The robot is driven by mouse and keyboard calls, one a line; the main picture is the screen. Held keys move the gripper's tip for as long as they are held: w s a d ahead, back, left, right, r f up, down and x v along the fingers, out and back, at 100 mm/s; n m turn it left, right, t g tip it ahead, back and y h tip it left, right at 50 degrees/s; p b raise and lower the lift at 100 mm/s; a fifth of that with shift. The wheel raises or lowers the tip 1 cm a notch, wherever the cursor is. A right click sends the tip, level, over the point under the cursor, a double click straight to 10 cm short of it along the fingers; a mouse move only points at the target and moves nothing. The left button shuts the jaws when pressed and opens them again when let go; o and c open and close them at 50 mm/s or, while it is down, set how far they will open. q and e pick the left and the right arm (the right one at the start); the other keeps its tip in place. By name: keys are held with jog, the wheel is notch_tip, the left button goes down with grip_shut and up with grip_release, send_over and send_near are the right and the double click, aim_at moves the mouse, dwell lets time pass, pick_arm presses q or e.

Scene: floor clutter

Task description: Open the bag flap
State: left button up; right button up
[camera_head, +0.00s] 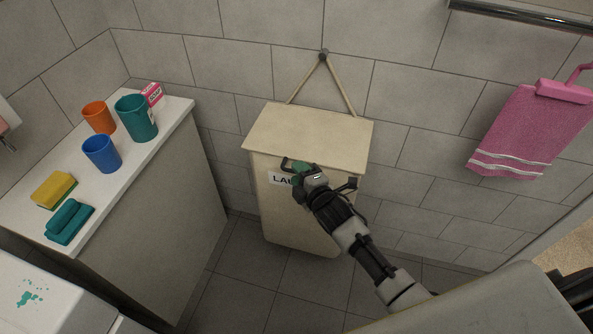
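A beige laundry bag (280,215) hangs by a cord from a hook on the tiled wall. Its flap (312,132) lies over the top and appears closed. A white label (279,178) on the front is partly hidden by my gripper. My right gripper (298,165) is at the front edge of the flap, near the middle. A small green part shows at its fingers; I cannot tell whether it belongs to the bag or to the gripper. Whether the fingers are shut on the flap is too small to see. My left gripper is not in view.
A white counter (150,160) at left holds orange (99,118), teal (137,117) and blue (102,154) cups, a yellow sponge (54,189) and a folded teal cloth (69,221). A pink towel (520,130) hangs at right. Floor around the bag is clear.

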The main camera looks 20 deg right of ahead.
jog(key=shift+w+a+f, duration=0.1)
jog(key=shift+w+a, duration=0.05)
jog(key=shift+w, duration=0.55)
grip_shut()
